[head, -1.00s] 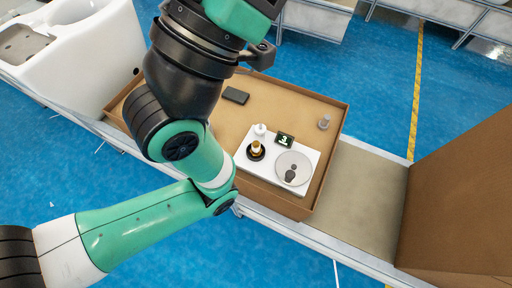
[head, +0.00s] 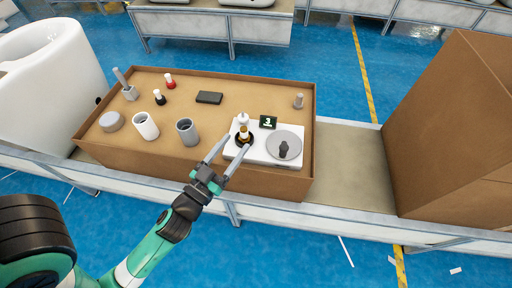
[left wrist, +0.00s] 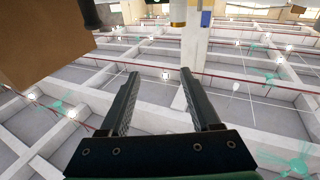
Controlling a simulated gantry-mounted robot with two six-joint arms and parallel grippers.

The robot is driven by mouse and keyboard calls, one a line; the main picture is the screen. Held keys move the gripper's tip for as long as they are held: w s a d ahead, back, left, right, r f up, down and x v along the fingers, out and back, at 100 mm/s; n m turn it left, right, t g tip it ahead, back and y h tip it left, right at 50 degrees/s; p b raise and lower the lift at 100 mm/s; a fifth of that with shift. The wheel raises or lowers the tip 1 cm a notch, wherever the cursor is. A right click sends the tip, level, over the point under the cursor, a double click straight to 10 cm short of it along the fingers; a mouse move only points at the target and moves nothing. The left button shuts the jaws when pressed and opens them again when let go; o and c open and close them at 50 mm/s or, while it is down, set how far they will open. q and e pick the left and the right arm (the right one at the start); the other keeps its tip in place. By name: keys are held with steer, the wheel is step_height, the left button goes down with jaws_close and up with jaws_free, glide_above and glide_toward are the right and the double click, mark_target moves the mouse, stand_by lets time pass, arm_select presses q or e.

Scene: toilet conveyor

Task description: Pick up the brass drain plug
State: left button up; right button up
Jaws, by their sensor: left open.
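The brass drain plug (head: 244,131) stands upright in a black ring (head: 244,140) on a white panel (head: 236,152) at the right part of the cardboard tray. My left gripper (head: 233,146) is open and empty. Its two fingers point up the picture toward the plug, and their tips show just below it, near the panel's left edge. I cannot tell their height above it. In the left wrist view, the open fingers (left wrist: 160,76) have nothing between them, and the plug cannot be made out with certainty. My right gripper is not in view.
The tray (head: 115,157) also holds grey and white cylinders, small bottles, a black block (head: 209,97) and a grey peg (head: 298,101). A large carton (head: 450,130) stands at right.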

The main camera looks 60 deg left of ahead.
arm_select(q)
steer(key=g, duration=0.2)
glide_toward(242, 134)
steer(key=p+x, duration=0.3)
steer(key=x, duration=0.3)
steer(key=shift+r, duration=0.2)
steer(key=shift+w+a+f, duration=0.1)
steer(key=shift+f, duration=0.05)
steer(key=shift+w+a, duration=0.1)
steer(key=shift+w, duration=0.05)
steer(key=x, duration=0.5)
steer(key=shift+p, duration=0.4)
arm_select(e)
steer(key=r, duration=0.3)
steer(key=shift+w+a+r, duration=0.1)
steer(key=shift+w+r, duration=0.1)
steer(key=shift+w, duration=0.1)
arm_select(q)
jaws_close()
